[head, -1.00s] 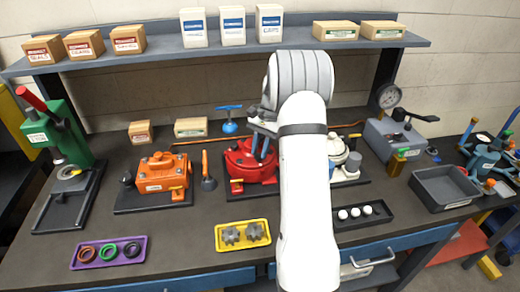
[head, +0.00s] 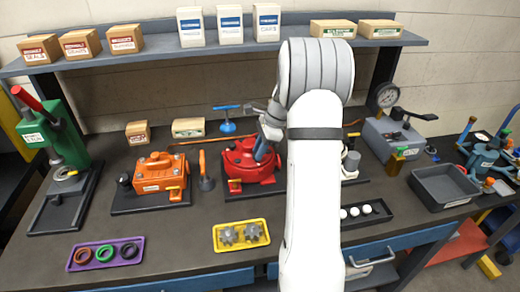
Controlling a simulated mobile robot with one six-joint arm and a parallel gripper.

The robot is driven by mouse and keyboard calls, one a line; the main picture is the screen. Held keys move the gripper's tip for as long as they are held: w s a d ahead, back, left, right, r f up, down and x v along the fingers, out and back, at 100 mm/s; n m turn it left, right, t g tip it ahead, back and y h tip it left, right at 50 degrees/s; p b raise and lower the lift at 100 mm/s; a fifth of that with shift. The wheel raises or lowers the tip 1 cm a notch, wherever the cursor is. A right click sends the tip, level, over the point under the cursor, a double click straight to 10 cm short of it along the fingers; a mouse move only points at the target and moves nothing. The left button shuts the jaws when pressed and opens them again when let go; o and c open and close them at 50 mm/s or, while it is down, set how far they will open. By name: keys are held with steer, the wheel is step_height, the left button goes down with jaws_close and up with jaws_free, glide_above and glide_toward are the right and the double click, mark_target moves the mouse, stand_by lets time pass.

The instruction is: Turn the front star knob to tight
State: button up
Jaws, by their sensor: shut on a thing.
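The red motor (head: 240,162) stands on a dark base at the middle of the bench. My gripper (head: 261,153) reaches down at its right upper side, with the blue-grey fingers close together against it. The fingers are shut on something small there. The front star knob is not clearly visible; the gripper and white arm cover that spot, so its setting cannot be read.
An orange motor (head: 160,176) stands to the left, beside an upright orange-handled tool (head: 204,170). A yellow tray (head: 218,238) with two grey gears lies in front. A blue T-handle (head: 227,125) stands behind the red motor. My arm hides much of the cream unit at right.

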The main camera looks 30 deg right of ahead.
steer(key=shift+w+r, duration=0.1)
steer(key=shift+r, duration=0.15)
stand_by(0.3)
steer(key=o, duration=1)
steer(key=shift+f, duration=0.1)
